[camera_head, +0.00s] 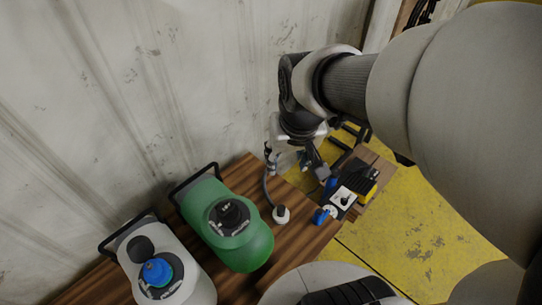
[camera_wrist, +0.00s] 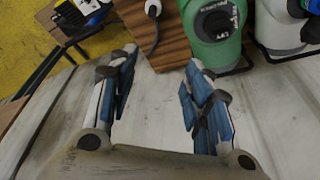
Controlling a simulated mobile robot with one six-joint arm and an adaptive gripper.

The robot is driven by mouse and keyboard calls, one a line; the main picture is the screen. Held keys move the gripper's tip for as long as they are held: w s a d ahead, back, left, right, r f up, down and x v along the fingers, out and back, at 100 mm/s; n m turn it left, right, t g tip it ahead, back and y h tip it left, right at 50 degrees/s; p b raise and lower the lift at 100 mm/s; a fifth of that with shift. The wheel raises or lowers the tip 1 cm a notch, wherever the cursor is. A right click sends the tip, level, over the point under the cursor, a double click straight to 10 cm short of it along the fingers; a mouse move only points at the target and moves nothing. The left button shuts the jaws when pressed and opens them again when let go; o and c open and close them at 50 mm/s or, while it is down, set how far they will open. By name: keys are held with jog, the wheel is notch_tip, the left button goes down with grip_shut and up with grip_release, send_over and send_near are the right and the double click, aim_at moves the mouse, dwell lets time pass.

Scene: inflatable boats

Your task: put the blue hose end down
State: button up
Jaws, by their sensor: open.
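My gripper (camera_head: 295,164) is open beside the wall, past the far edge of the wooden table. In the wrist view its two blue and white fingers (camera_wrist: 160,60) are spread apart with nothing between them. A blue piece (camera_head: 320,216), perhaps the blue hose end, lies at the table's right edge, apart from the fingers. A dark hose (camera_head: 267,190) with a pale end (camera_head: 281,214) lies on the table; the wrist view shows this hose (camera_wrist: 156,35) running toward the space beyond the fingertips. I cannot tell where its far end stops.
A green canister (camera_head: 247,243) and a white canister (camera_head: 195,280) with a blue cap stand on the wooden table (camera_head: 303,238). A black and yellow device (camera_head: 366,187) sits right of the table. The pale wall (camera_head: 150,90) is close behind; yellow floor (camera_head: 420,235) lies right.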

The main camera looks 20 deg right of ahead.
jog(key=s+a+r+n+t, duration=0.1)
jog(key=s+a+r, duration=0.3)
jog(key=s, duration=0.6)
jog(key=shift+s+a+r+n+y, duration=0.3)
jog(key=shift+s+a+n, duration=0.05)
jog(key=shift+a+n, duration=0.5)
